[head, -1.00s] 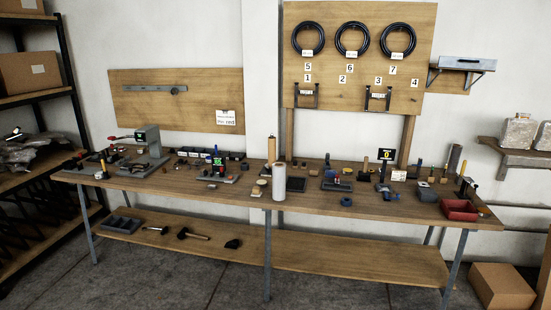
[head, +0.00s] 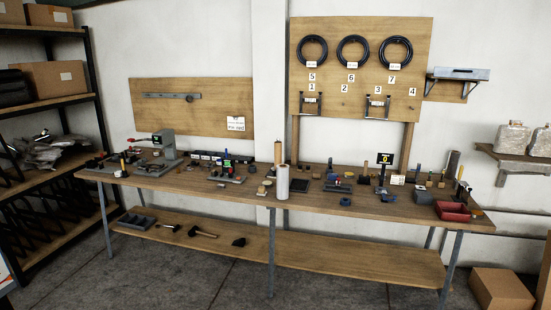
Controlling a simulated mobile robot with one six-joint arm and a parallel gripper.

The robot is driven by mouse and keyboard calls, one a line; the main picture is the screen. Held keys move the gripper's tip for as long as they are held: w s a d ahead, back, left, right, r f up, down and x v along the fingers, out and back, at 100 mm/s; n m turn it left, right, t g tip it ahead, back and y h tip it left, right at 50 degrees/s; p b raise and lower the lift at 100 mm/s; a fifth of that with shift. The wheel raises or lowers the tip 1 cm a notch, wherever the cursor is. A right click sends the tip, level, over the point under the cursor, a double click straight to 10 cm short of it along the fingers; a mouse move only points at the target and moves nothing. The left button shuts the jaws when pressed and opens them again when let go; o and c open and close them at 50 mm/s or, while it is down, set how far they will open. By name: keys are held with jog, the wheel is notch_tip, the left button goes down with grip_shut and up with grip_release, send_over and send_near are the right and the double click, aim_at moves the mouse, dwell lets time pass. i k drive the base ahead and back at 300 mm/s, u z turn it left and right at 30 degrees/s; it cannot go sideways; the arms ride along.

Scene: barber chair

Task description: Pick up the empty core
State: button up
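Two upright rolls stand near the middle of the long wooden workbench (head: 235,195): a pale white-grey roll (head: 282,181) at the front edge and a tan, cardboard-coloured roll (head: 278,152) behind it. A dark grey cylinder (head: 453,162) stands at the back right of the bench. I cannot tell from this distance which of them is the empty core, or whether any is hollow. My gripper is not in view.
Many small tools and blocks crowd the bench, with a red bin (head: 453,211) at its right end. A shelf rack (head: 98,95) stands left, a cardboard box (head: 502,289) right. The floor (head: 190,275) before the bench is clear.

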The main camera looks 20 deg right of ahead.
aim_at(278, 146)
jog(key=u, duration=0.55)
jog(key=k, duration=0.15)
jog(key=z, duration=3)
jog(key=i, duration=2)
